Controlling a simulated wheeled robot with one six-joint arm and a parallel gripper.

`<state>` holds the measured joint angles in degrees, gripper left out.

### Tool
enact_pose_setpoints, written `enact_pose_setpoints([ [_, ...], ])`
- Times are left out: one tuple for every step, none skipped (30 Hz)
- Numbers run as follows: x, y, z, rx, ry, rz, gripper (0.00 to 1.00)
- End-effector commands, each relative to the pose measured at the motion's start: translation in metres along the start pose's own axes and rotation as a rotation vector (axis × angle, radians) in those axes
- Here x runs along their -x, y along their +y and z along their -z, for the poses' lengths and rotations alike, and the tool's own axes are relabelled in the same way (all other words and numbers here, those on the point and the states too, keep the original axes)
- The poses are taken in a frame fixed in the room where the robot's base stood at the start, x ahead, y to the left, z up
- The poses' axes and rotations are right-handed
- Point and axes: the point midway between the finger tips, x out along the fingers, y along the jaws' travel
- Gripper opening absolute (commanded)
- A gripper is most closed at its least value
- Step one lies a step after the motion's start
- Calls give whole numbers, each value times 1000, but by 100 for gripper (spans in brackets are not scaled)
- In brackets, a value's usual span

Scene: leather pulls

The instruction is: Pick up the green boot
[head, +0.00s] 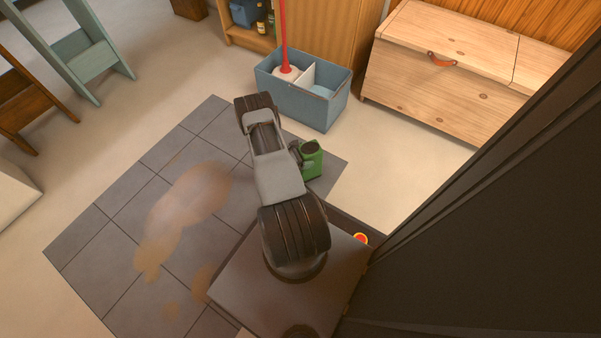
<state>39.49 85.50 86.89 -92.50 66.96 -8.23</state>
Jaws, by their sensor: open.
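The green boot (313,162) stands on the grey tiled floor, just right of my arm. Its dark opening faces up, and my arm hides part of its left side. A small grey and dark part shows between the arm and the boot; I cannot tell what it is. My gripper's fingers cannot be made out, as the arm's upper links cover the space below them. I cannot tell whether the gripper touches the boot.
A blue divided bin (325,110) with a red-handled plunger (286,70) stands behind the boot. A wooden chest (440,75) with a leather pull (441,60) is at right. Brown stains (185,205) mark the tiles (100,235). A blue-grey step stool (80,55) is at upper left.

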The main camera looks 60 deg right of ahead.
Motion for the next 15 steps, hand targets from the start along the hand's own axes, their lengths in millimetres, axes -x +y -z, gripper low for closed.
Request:
enact_pose_setpoints([
  [-3,0,0,-1,0,1,100],
  [-4,0,0,-1,0,1,100],
  [-5,0,0,0,0,0,100],
  [-5,0,0,0,0,0,100],
  [-5,0,0,0,0,-1,100],
  [-4,0,-1,0,0,-1,100],
  [-4,0,-1,0,0,-1,100],
  [-4,0,-1,0,0,-1,100],
  [-4,0,-1,0,0,-1,100],
  [-4,0,-1,0,0,-1,97],
  [-4,0,-1,0,0,-1,94],
  [-4,0,-1,0,0,-1,90],
  [-4,0,0,0,0,-1,88],
  [-4,0,0,0,0,-1,85],
  [-4,0,0,0,0,0,81],
])
